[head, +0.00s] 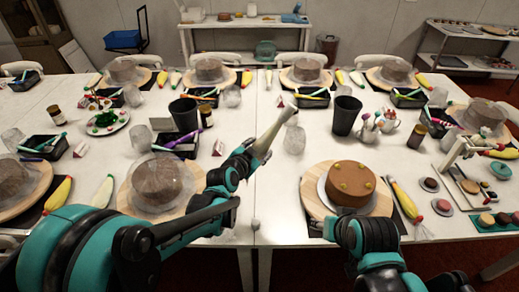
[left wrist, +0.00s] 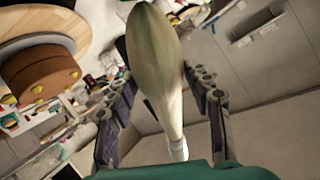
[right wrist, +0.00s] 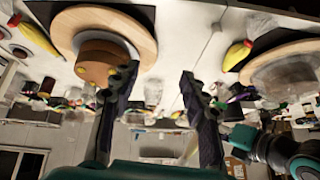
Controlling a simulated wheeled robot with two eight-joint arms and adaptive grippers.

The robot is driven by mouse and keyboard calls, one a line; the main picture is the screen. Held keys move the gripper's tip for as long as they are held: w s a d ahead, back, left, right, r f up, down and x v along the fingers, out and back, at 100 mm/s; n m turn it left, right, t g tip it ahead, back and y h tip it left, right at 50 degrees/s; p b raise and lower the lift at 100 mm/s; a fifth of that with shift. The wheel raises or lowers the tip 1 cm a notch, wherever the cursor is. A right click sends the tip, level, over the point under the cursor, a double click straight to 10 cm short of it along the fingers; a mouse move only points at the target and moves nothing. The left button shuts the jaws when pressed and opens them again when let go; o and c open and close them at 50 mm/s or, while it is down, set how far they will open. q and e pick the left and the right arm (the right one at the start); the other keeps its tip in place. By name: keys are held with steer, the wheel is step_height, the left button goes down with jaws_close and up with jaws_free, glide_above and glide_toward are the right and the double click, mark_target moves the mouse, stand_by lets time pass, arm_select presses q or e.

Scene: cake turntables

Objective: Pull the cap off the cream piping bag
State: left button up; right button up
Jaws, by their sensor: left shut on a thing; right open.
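A pale cream piping bag (head: 274,131) is held in my left gripper (head: 258,154), raised above the middle of the table and tilted up to the right. In the left wrist view the bag (left wrist: 155,55) lies between the two fingers, its wide part away from the palm and its narrow end towards it. A pale end piece (left wrist: 178,148) shows at the narrow end; I cannot tell surely whether it is the cap. My right gripper (right wrist: 158,80) is open and empty, with its fingers apart, in front of the brown cake (head: 350,185).
The cake stands on a round wooden turntable (head: 313,205). A black cup (head: 346,115) and a clear glass (head: 294,140) stand behind it. A covered cake (head: 157,180) is at the left. A yellow piping bag (head: 403,199) lies right of the cake.

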steer(key=w+a+r+m+g+y, duration=0.1)
steer(key=w+r+m, duration=0.5)
steer(key=w+r, duration=0.15)
steer(key=m+g+y, duration=0.5)
steer(key=m+y, duration=0.2)
steer(key=m, duration=1.6)
glide_toward(294, 107)
steer(key=f, duration=0.2)
steer(key=shift+a+r+x, duration=0.1)
steer(key=shift+a+x, duration=0.05)
steer(key=shift+x, duration=1.35)
steer(key=shift+a+r+x, duration=0.1)
steer(key=shift+r+x, duration=0.05)
steer(key=shift+x, duration=1.4)
steer(key=shift+a+r+x, duration=0.1)
steer(key=shift+a+x, duration=0.05)
steer(key=shift+x, duration=1.35)
steer(key=shift+w, duration=0.1)
jaws_close()
steer(key=shift+d+r, duration=0.1)
